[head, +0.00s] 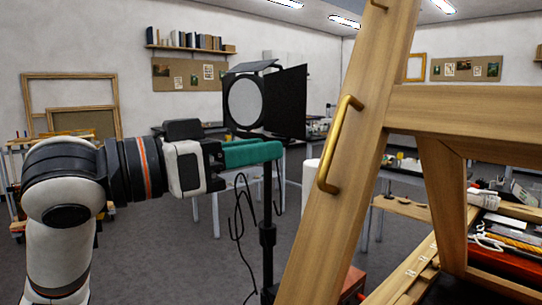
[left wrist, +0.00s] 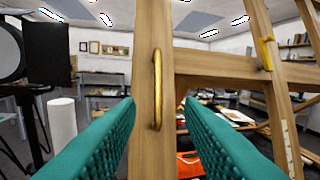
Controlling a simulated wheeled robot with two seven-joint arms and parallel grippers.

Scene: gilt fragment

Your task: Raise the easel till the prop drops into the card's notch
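The wooden easel (head: 345,190) stands tilted in the right half of the head view. A brass handle (head: 333,150) is fixed along its near upright, and it also shows in the left wrist view (left wrist: 157,90). My left gripper (head: 281,151) has teal ribbed fingers and points at this handle from the left, a short way off. In the left wrist view the gripper (left wrist: 159,108) is open, and the handle appears in the gap between the fingers, ahead of them. I cannot clearly make out the prop or the card's notch. My right gripper is not in view.
A studio lamp (head: 246,102) with black flaps stands behind my left gripper, its cable hanging down. Small marked pieces lie on a wooden rail (head: 412,266) at lower right. A cluttered red bench (head: 500,262) is beyond the easel. Grey floor (head: 180,265) is open below my left arm.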

